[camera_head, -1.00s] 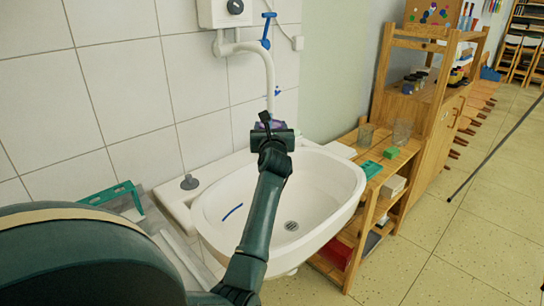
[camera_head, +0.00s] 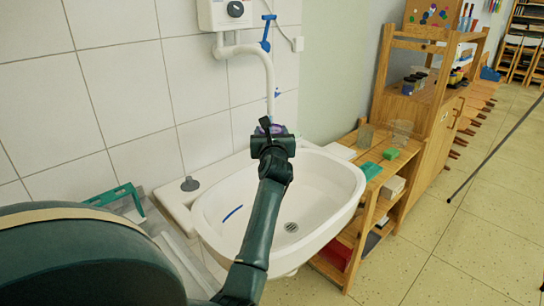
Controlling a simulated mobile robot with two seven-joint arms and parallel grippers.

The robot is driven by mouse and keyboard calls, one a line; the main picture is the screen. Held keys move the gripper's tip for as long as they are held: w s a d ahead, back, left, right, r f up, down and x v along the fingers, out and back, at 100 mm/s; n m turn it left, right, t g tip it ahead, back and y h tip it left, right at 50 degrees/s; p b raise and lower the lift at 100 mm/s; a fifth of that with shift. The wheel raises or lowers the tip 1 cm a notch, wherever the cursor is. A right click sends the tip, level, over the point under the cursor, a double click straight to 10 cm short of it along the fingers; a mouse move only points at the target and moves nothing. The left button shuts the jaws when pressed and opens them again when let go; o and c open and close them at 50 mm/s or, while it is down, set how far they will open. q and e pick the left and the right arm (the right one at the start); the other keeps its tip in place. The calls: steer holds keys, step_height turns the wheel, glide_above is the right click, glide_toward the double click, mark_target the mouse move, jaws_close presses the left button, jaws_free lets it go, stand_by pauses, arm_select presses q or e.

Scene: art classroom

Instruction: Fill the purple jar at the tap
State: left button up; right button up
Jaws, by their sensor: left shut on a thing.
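The purple jar (camera_head: 271,129) shows as a small patch of purple behind my left gripper (camera_head: 272,140). My left gripper is shut on it and hides most of it. The jar is at the back of the white sink (camera_head: 330,190), just under the end of the tap's spout. I cannot see whether water runs or what is in the jar. My right gripper is not in view.
A white water heater box (camera_head: 222,14) hangs on the tiled wall above the pipe. A wooden shelf (camera_head: 385,165) with clear glasses (camera_head: 401,133), a green block (camera_head: 391,153) and a white box (camera_head: 392,187) stands right of the sink. A green handled thing (camera_head: 118,194) lies at left.

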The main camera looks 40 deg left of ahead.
arm_select(q)
steer(key=p+v, duration=0.2)
steer(key=v, duration=0.4)
steer(key=shift+r, duration=0.15)
stand_by(0.6)
